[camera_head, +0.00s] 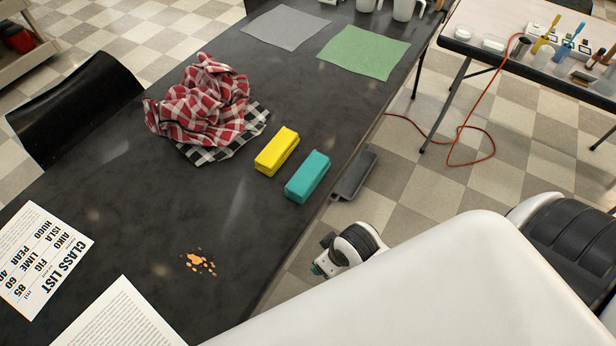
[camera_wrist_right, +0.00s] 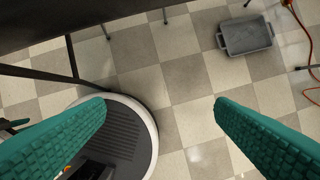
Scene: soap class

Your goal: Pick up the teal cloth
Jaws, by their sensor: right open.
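A teal brick-shaped item (camera_head: 308,177), the only teal thing on the dark table (camera_head: 215,220), lies near the table's right edge. It looks like a tightly folded cloth, but I cannot tell for sure. A similar yellow one (camera_head: 277,151) lies just left of it, with a small gap between them. My right gripper (camera_head: 320,266) is beyond the table edge, over the floor, below the teal item in the picture. In the right wrist view its teal fingers (camera_wrist_right: 160,108) are wide apart with only floor between them. The teal item is not in the right wrist view. My left gripper is not in view.
A red checked cloth (camera_head: 205,100) lies crumpled on a black checked one (camera_head: 222,150). Grey (camera_head: 285,27) and green (camera_head: 362,51) sheets lie farther back. An orange spill (camera_head: 198,262) and papers (camera_head: 40,258) are nearer. A grey tray (camera_wrist_right: 246,37) and orange cord (camera_head: 470,125) are on the floor.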

